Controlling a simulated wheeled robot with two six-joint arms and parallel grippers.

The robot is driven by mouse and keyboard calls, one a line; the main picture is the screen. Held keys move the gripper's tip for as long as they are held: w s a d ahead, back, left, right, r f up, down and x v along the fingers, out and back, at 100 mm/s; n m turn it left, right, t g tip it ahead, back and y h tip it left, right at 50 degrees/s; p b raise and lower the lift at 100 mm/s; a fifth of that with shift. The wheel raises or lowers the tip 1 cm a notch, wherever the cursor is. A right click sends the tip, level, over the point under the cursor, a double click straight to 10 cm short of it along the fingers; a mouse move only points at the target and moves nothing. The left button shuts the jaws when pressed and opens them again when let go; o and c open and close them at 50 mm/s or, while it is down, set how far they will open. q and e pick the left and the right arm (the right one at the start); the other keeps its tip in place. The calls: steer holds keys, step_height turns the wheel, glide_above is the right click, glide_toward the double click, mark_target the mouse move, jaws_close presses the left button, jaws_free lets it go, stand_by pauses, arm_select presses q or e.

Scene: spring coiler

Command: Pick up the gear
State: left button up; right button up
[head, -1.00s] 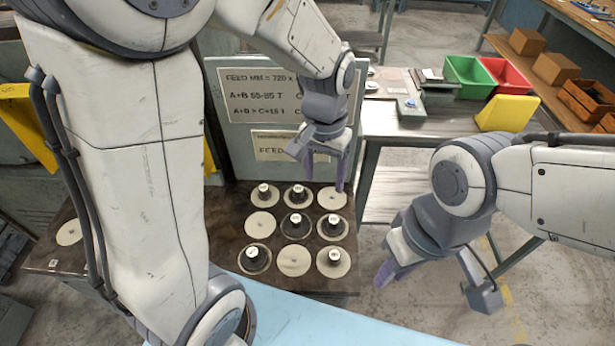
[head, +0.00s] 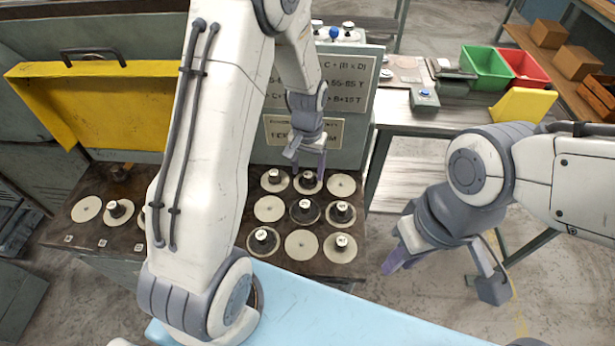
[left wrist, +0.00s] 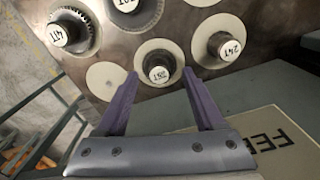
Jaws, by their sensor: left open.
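Small dark gears with white labelled tops sit on pale discs on a brown table. My left gripper (head: 308,165) is open and empty at the back row. Its fingers are on either side of the middle back gear (head: 308,181), which shows between the fingertips in the left wrist view (left wrist: 159,70); I cannot tell whether they touch it. A gear marked 24T (left wrist: 226,46) is to its right there, and a toothed gear marked 40T (left wrist: 70,32) is at the upper left. My right gripper (head: 440,275) hangs away from the table, its fingers apart and empty.
The brown table (head: 75,235) also has empty pale discs (head: 341,185) and a gear at left (head: 118,209). A sign panel (head: 355,85) rises close behind the discs. A yellow guard (head: 95,100) stands at left. Green (head: 487,65) and red (head: 528,66) bins stand at back right.

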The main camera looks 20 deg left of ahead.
arm_select(q)
steer(key=shift+f, duration=0.65)
jaws_close()
steer(key=shift+r, duration=0.1)
steer(key=shift+r, duration=0.6)
step_height(320, 180, up, 3)
steer(key=shift+w+f+b, duration=0.1)
steer(key=shift+f+b, duration=0.05)
steer(key=shift+b, duration=0.15)
steer(key=s+d+r, duration=0.1)
steer(key=d+r, duration=0.2)
steer(key=d, duration=0.3)
steer(key=d+r+b, duration=0.1)
steer(key=d+r, duration=0.3)
steer(key=d, duration=0.1)
steer(key=shift+s+d, duration=0.35)
steer(key=shift+s, duration=0.05)
